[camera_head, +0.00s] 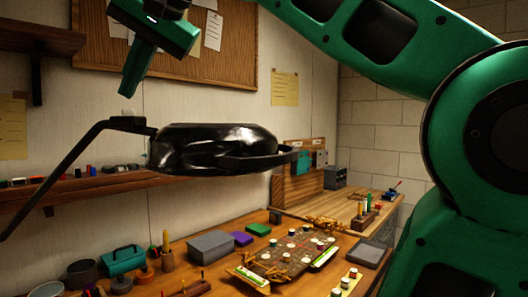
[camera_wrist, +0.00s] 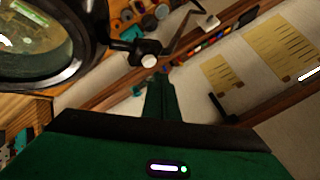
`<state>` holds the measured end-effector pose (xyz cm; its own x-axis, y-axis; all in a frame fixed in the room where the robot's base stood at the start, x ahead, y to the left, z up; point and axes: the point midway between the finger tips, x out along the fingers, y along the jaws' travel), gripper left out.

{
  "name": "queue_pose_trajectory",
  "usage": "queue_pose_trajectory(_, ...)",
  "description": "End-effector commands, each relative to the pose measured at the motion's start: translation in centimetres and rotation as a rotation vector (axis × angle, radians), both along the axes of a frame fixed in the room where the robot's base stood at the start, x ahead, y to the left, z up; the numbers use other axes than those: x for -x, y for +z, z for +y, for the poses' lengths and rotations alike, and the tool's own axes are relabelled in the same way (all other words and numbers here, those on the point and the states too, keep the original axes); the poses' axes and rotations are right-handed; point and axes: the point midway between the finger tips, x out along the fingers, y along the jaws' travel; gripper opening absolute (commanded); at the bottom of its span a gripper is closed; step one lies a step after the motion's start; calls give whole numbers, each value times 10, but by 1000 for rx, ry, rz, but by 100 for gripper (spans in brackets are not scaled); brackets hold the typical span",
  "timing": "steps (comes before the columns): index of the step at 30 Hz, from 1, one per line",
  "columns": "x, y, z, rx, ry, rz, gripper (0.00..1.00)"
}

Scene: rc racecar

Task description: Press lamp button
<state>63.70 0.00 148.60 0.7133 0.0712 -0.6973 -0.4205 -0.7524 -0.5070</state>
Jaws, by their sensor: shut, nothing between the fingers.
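A black magnifier lamp (camera_head: 215,150) hangs over the workbench in the head view, held by a thin black jointed arm (camera_head: 50,182) from the left. Its round lens and rim (camera_wrist: 60,50) fill the top left of the wrist view. A small pale round button (camera_wrist: 149,61) sits on the lamp's neck; it also shows in the head view (camera_head: 127,117). My green gripper (camera_head: 131,92) is shut and empty, pointing down just above the button. In the wrist view its fingertips (camera_wrist: 160,80) lie close to the button; I cannot tell whether they touch it.
A wooden shelf (camera_head: 100,190) with small items runs along the wall behind the lamp. A corkboard (camera_head: 240,50) hangs above.

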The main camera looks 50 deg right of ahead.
Motion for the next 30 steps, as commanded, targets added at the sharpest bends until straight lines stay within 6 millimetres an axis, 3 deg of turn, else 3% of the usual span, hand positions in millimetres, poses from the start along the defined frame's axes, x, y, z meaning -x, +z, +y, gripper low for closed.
queue_pose_trajectory(8, -1, 4, 0, 0, 0, 0, 0)
queue_pose_trajectory(30, -1, 59, 0, 0, 0, 0, 0)
